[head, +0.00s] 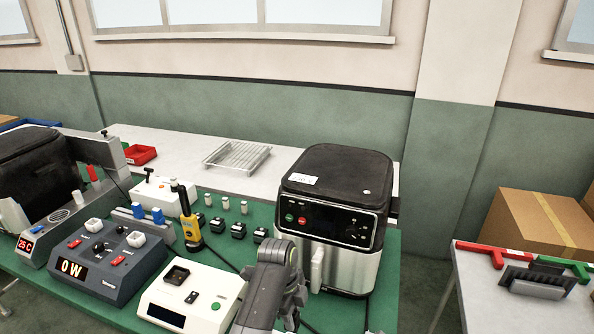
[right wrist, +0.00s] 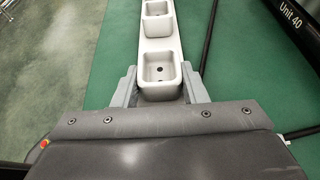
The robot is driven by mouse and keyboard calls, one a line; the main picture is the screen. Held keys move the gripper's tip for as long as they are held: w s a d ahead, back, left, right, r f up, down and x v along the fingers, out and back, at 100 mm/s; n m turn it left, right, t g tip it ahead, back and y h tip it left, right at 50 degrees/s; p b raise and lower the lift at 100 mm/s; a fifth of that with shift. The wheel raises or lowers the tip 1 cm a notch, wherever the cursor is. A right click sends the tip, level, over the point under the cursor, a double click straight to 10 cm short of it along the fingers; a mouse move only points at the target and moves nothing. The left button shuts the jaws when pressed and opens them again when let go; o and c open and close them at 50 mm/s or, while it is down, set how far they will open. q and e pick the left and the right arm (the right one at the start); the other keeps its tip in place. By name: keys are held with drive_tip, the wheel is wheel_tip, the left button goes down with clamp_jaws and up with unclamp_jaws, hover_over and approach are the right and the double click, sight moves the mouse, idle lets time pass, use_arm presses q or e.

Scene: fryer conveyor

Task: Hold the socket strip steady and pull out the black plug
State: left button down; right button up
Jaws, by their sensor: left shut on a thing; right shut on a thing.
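The white socket strip (right wrist: 157,25) runs away from my right gripper (right wrist: 157,88) in the right wrist view. The sockets that show on it look empty. The grey fingers of my right gripper are shut on the strip, one on each side of it. My left gripper (head: 291,318) reaches down at the bottom of the head view, left of the silver fryer. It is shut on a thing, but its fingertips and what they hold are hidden. I cannot make out the black plug in either view. The strip is out of sight in the head view.
The black and silver fryer (head: 338,250) stands close right of my left gripper. A white control box (head: 160,298) and a grey "0 W" box (head: 95,285) stand to the left. Dark cables cross the green top (right wrist: 240,100). A wire rack (head: 237,156) lies behind.

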drive_tip(key=o, duration=1.4)
drive_tip(key=shift+c, duration=0.2)
